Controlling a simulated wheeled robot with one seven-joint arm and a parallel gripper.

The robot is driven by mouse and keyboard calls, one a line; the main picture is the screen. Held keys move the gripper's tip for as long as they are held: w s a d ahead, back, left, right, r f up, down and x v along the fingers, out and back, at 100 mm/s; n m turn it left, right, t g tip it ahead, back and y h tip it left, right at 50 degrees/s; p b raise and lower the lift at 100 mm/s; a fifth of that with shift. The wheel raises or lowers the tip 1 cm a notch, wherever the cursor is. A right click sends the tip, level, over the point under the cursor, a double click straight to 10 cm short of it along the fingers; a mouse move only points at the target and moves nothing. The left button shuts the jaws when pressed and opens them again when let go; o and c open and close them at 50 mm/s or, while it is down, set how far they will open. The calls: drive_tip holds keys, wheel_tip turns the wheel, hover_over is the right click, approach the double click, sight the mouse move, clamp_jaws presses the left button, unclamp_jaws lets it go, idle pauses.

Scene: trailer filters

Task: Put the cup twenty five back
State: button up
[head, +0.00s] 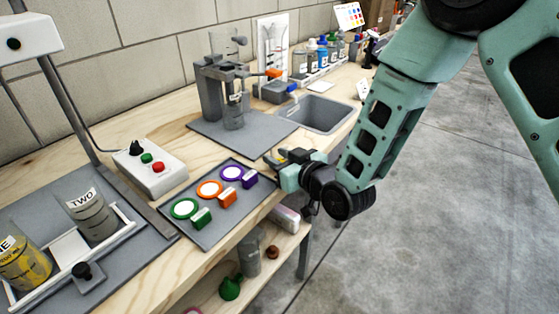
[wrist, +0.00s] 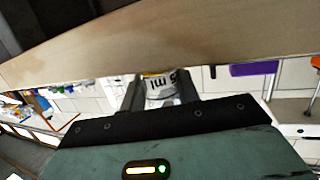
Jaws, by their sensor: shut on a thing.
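My gripper (head: 277,160) is over the bench edge between the ring mat and the sink. In the wrist view my gripper (wrist: 165,90) is shut on a small cup (wrist: 161,87). The cup is pale, with a yellow strip and an upside-down label of which "5 ml" can be read. The rest of the label is hidden. In the head view I cannot make out the cup clearly.
The dark mat (head: 222,228) holds green, orange and purple rings with matching blocks. A grey stand (head: 208,97) and sink (head: 316,115) are behind. Jars "TWO" (head: 92,215) and "NE" (head: 22,263) stand left. A lower shelf holds a green funnel (head: 230,288). Floor at right is clear.

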drive_tip(key=shift+f, duration=0.3)
drive_tip(key=shift+f, duration=0.2)
drive_tip(key=o, duration=1)
drive_tip(key=shift+c, duration=0.2)
drive_tip(key=shift+r, duration=0.2)
drive_tip(key=p+v, duration=0.4)
drive_tip(key=v, duration=0.8)
